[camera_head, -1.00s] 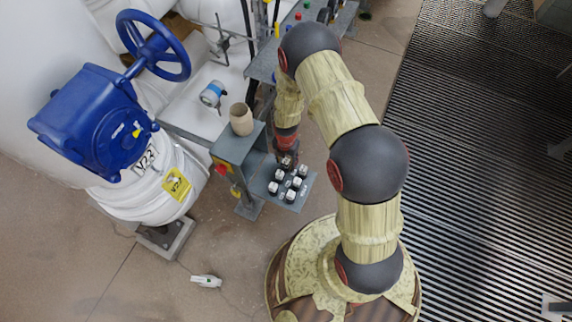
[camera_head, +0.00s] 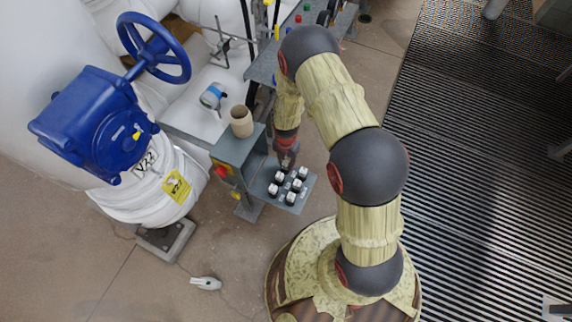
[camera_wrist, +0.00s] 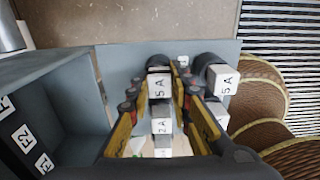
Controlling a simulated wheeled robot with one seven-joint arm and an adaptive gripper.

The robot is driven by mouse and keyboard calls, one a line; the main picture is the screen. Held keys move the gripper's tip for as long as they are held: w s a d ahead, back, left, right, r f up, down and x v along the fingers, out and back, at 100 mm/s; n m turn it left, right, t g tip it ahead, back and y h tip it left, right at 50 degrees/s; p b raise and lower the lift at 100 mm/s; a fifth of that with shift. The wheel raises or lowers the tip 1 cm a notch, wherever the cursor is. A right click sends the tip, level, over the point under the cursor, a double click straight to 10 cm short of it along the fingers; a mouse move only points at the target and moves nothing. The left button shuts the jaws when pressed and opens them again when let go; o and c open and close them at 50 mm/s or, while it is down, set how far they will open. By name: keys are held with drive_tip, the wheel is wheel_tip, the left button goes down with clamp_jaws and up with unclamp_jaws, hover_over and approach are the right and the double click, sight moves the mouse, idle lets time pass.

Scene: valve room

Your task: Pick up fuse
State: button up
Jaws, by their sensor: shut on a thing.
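In the wrist view my gripper (camera_wrist: 159,92) is shut on a white fuse (camera_wrist: 160,83) marked 5A, with a yellow-sided finger on each side. In the head view my gripper (camera_head: 287,160) is at the back edge of the fuse tray (camera_head: 312,183), and the held fuse is mostly hidden there. Whether it is clear of the tray I cannot tell. Another 5A fuse (camera_wrist: 222,80) stands just right of the fingers. A 2A fuse (camera_wrist: 162,126) shows between the fingers, nearer the palm. Several white fuses (camera_head: 297,184) stand on the tray in the head view.
A grey cabinet (camera_head: 236,146) adjoins the tray on the left, with a beige cup (camera_head: 241,121) on top. Its open compartment (camera_wrist: 75,95) shows in the wrist view. A blue handwheel valve (camera_head: 95,125) stands left. A white object (camera_head: 206,283) lies on the open floor.

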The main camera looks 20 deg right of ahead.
sight(286, 163)
drive_tip(key=shift+r, duration=0.15)
drive_tip(key=shift+r, duration=0.25)
wheel_tip(286, 163, up, 3)
drive_tip(key=shift+s+r+p, duration=0.1)
drive_tip(key=shift+p, duration=1.05)
drive_tip(key=s+r+p, duration=0.5)
drive_tip(key=s+r, duration=0.4)
drive_tip(key=s, duration=0.4)
drive_tip(key=shift+s, duration=0.4)
